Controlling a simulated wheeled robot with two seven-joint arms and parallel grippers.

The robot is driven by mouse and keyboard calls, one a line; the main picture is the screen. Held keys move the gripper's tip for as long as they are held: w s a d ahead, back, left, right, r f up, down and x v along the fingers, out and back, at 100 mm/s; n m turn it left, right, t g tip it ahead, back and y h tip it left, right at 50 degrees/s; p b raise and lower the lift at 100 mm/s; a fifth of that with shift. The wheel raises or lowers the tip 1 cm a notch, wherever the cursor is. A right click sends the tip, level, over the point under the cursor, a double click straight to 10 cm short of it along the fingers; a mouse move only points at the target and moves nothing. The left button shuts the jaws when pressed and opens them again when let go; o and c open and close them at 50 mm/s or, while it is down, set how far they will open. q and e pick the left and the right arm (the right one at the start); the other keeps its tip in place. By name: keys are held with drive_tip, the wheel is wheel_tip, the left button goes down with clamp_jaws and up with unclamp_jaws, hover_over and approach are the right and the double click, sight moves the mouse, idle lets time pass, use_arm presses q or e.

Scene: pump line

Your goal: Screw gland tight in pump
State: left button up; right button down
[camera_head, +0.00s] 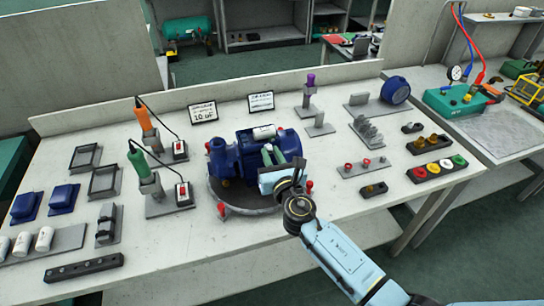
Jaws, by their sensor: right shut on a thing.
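The blue pump (222,160) stands on a round grey turntable plate (240,208) in the middle of the bench. My right gripper (270,154) comes in from the lower right. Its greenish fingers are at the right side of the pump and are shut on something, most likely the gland. The gland itself is too small or hidden by the fingers, so I cannot tell how it sits in the pump. My left gripper is not in view.
Left of the pump stand an orange-handled tool (145,117) and a green-handled tool (138,160) in holders with cables. A red-knobbed rack (364,167) and a tray of coloured rings (440,168) are at right. The front middle of the bench is bare.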

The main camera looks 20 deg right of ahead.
drive_tip(key=shift+f+m+b, duration=0.1)
drive_tip(key=shift+m+b, duration=0.2)
drive_tip(key=shift+m, duration=1)
drive_tip(key=shift+m+b, duration=0.3)
drive_tip(key=shift+m, duration=0.3)
drive_tip(key=shift+m+b, duration=0.3)
drive_tip(key=shift+m, duration=0.8)
drive_tip(key=c, duration=1.4)
unclamp_jaws()
